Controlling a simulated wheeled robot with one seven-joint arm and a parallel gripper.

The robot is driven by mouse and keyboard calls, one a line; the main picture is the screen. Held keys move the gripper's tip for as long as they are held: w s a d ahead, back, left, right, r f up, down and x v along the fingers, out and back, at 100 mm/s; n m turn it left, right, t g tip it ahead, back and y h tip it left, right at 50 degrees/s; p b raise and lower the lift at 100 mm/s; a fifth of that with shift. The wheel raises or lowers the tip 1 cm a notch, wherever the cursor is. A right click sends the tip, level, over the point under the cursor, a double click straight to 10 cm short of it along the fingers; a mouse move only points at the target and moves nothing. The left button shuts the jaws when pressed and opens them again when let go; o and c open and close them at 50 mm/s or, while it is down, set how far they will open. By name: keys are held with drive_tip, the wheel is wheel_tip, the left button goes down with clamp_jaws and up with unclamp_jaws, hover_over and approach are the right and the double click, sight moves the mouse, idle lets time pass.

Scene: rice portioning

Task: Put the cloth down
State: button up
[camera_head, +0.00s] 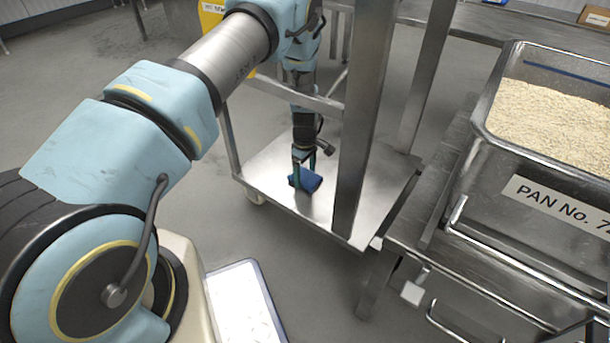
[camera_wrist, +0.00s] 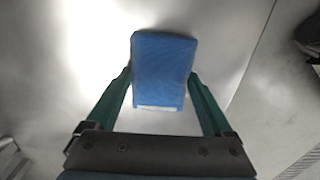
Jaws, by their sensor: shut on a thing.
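The cloth (camera_head: 311,181) is a small blue folded pad. In the head view it is at the lower shelf (camera_head: 270,172) of a steel cart, low between the uprights. My gripper (camera_head: 304,180) points down at it and is shut on it. In the wrist view the cloth (camera_wrist: 163,70) lies between the two green fingers of my gripper (camera_wrist: 162,85), its near edge pale. Behind it is the bright steel surface. I cannot tell whether the cloth touches the shelf or is just above it.
A steel upright (camera_head: 362,120) of the cart stands just right of my gripper. A pan of rice (camera_head: 560,115) with a "PAN No." label is on a steel frame at the right. A white board (camera_head: 243,305) is at the bottom. The shelf around the cloth is bare.

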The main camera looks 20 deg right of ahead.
sight(305, 176)
drive_tip(key=shift+f, duration=0.15)
drive_tip(key=o, duration=1.2)
wheel_tip(305, 176, up, 8)
drive_tip(key=shift+f+p, duration=0.1)
drive_tip(key=shift+p, duration=1.15)
